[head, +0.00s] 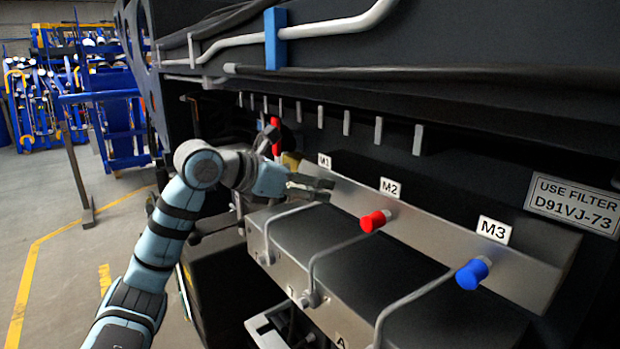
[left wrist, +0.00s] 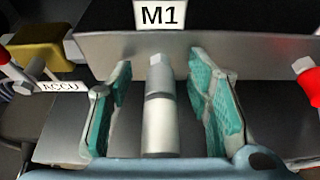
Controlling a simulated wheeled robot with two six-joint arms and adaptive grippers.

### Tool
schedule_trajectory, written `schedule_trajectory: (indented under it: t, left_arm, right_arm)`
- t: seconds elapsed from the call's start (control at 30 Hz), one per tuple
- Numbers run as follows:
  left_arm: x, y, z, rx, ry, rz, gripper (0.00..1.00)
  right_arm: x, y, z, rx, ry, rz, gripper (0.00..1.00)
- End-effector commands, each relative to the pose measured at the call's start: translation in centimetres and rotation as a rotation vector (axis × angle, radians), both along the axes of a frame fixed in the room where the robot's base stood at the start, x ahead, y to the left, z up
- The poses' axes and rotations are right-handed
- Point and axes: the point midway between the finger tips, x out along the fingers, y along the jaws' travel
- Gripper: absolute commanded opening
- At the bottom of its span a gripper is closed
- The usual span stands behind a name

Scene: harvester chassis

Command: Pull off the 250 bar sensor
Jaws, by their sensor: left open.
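My left gripper (head: 312,188) is at the M1 end of the metal rail (head: 430,240), open, its teal-padded fingers (left wrist: 165,105) on either side of a bare grey cylindrical fitting (left wrist: 158,122) below the M1 label (left wrist: 160,14). I see gaps between the pads and the fitting. A red-capped part (head: 375,221) sits at M2, and its edge shows in the left wrist view (left wrist: 307,75). A blue-capped part (head: 472,274) sits at M3. No 250 bar marking is readable, so I cannot tell which part is that sensor. My right gripper is not in view.
Bent grey pipes (head: 415,300) run along the block in front of the rail. A yellow block (left wrist: 47,55) and an ACCU label (left wrist: 60,87) lie left of the fingers. Dark chassis panels and a filter sign (head: 577,205) stand behind. Open floor (head: 60,245) lies left.

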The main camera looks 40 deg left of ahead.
Motion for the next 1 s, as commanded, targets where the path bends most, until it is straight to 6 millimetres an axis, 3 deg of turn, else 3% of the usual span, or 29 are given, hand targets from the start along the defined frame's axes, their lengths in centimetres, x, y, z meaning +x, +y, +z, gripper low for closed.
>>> schedule_trajectory:
  t: [0.2, 0.5, 0.53, 0.57, 0.7, 1.0]
  left_arm:
    - [0.08, 0.02, -0.15, 0.001, 0.001, 0.001, 0.46]
    - [0.04, 0.03, -0.14, 0.001, 0.001, 0.001, 0.00]
    - [0.04, 0.03, -0.14, 0.001, 0.001, 0.001, 0.00]
    - [0.04, 0.03, -0.14, 0.001, 0.001, 0.001, 0.20]
    - [0.02, 0.05, -0.14, 0.000, 0.001, 0.001, 0.00]
    - [-0.10, 0.10, -0.17, 0.000, 0.000, 0.001, 0.00]
  right_arm:
    - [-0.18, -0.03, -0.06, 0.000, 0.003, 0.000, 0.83]
    - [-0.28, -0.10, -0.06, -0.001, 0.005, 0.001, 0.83]
    - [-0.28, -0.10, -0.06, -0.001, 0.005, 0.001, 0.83]
    - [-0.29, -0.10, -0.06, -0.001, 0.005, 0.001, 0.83]
    - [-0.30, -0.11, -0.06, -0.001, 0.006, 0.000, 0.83]
    - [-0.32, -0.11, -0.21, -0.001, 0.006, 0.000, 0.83]
